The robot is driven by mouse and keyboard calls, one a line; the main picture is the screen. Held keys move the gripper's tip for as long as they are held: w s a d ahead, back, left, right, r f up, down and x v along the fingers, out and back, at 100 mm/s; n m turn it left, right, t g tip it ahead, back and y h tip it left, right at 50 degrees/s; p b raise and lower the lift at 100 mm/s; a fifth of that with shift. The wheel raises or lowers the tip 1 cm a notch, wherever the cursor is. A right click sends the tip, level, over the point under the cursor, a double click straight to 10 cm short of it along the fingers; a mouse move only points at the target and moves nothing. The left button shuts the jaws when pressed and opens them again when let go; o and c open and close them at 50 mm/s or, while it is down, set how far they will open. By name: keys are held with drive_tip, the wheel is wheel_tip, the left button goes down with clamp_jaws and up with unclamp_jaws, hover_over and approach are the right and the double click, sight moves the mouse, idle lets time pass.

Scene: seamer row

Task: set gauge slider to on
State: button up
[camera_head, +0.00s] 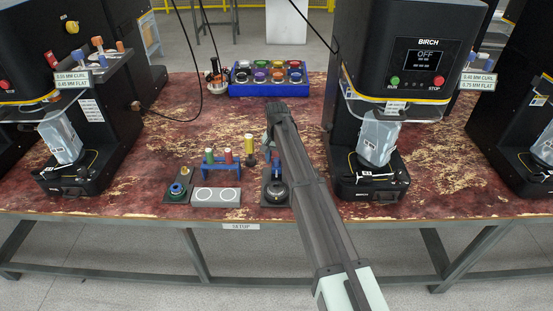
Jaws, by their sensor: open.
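My arm reaches from the lower right to the middle of the table. My gripper (273,143) is at its far end, over the table behind the small setup pieces. Its fingertips are small and partly hidden by my arm; it is open, with nothing seen in it.
A blue rack (222,163) holds coloured pegs. A blue tray (268,88) of coloured pots stands behind. The BIRCH machine (410,75) stands to the right.

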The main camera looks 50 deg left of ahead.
drive_tip(key=shift+c, duration=0.3)
clamp_jaws()
idle(0.3)
